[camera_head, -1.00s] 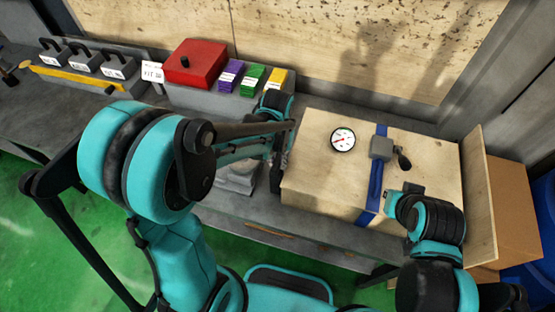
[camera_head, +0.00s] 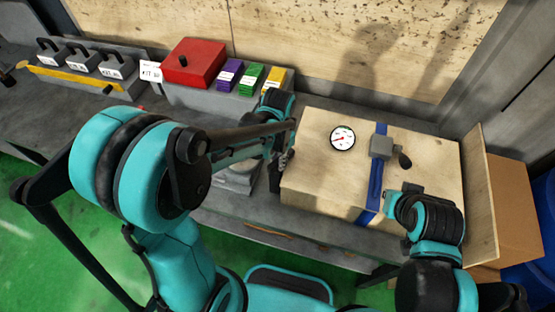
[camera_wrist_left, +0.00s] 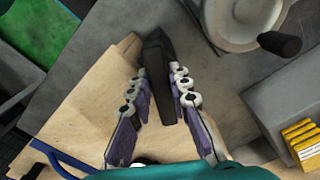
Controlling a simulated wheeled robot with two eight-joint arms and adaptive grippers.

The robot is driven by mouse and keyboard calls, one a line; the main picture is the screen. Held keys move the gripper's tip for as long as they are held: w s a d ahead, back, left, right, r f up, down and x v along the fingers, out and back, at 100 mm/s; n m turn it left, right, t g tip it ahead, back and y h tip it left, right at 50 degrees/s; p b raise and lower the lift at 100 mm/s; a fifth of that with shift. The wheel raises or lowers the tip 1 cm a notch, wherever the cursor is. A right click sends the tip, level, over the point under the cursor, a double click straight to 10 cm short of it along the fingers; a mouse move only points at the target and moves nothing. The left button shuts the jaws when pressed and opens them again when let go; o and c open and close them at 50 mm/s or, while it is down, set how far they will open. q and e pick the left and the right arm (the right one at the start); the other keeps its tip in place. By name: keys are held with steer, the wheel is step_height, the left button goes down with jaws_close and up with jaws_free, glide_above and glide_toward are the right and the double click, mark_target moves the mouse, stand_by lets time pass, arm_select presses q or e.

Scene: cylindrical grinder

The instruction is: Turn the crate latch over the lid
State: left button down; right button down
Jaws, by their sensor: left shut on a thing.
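The wooden crate (camera_head: 310,185) with its pale lid stands on the grey bench in the head view. A dark crate latch (camera_wrist_left: 158,75) shows at the crate's edge in the left wrist view. My left gripper (camera_head: 281,158) is at the crate's left end in the head view. In the left wrist view my left gripper (camera_wrist_left: 160,85) has its fingers on both sides of the latch, shut on it. The latch's pivot is hard to make out. My right arm is bent in front of the crate's right part; its fingers do not show.
A blue strap (camera_head: 375,185) with a grey buckle (camera_head: 381,147) crosses the crate, beside a round gauge (camera_head: 342,138). A red box (camera_head: 194,63) and purple, green and yellow packs stand behind. A plywood panel (camera_head: 478,195) and cardboard box (camera_head: 515,205) stand at right.

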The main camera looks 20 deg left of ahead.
arm_select(q)
steer(key=m, duration=0.4)
steer(key=shift+s+d+m, duration=0.15)
steer(key=shift+s+m, duration=0.05)
steer(key=shift+m, duration=0.1)
steer(key=shift+s+m+b, duration=0.15)
steer(key=shift+m+b, duration=0.2)
steer(key=shift+m, duration=1.45)
steer(key=c, duration=1.4)
jaws_free()
step_height(320, 180, up, 12)
